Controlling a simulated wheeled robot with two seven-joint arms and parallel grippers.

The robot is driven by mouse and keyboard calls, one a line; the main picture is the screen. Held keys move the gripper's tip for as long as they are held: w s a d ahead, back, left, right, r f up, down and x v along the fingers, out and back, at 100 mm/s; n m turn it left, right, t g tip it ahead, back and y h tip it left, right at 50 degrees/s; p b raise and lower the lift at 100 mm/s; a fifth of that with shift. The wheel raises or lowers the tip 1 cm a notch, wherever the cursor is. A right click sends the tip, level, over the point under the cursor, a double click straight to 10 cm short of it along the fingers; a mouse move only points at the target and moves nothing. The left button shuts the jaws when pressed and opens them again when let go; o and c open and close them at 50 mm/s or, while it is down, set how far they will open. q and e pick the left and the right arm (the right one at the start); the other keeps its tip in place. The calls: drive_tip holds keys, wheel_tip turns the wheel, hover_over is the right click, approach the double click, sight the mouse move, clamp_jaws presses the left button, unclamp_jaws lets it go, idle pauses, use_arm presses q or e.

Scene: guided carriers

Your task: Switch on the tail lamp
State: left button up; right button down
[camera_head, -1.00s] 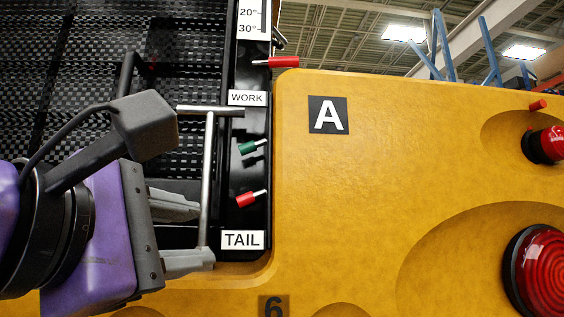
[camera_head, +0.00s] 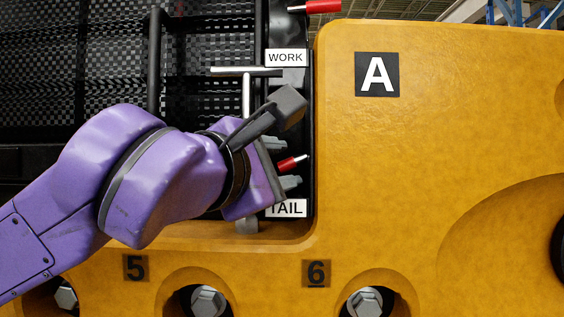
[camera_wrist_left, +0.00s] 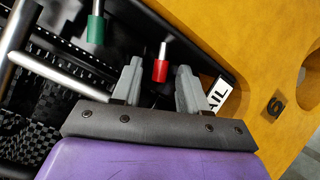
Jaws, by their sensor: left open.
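The red-tipped lever (camera_head: 292,163) stands just above the TAIL label (camera_head: 287,208) on the black panel. The wrist view shows its red grip (camera_wrist_left: 160,70) on a metal stem, with part of the TAIL label (camera_wrist_left: 219,94) beside it. My left gripper (camera_head: 284,164) is open in front of the panel. In the wrist view, the fingers of my left gripper (camera_wrist_left: 159,84) stand one on each side of the red grip, apart from it. The right gripper is not in view.
A green lever (camera_wrist_left: 96,28) is close by in the wrist view, hidden behind my wrist in the head view. The yellow body wall (camera_head: 440,150) borders the panel.

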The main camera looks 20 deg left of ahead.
use_arm(q)
clamp_jaws()
drive_tip(key=shift+r, duration=0.1)
drive_tip(key=shift+d+r+m+g+y+p, duration=0.1)
drive_tip(key=shift+r+m+g+y+p, duration=0.4)
drive_tip(key=shift+m+p, duration=1)
drive_tip(key=shift+r+m+g+y+p, duration=0.3)
drive_tip(key=shift+r+m+g+p, duration=0.3)
drive_tip(key=shift+p, duration=1.45)
drive_tip(key=shift+d+r+m+g+y+p, duration=0.1)
drive_tip(key=shift+r+m+g+y+p, duration=0.4)
drive_tip(key=shift+m+p, duration=1.05)
drive_tip(key=shift+f, duration=0.1)
unclamp_jaws()
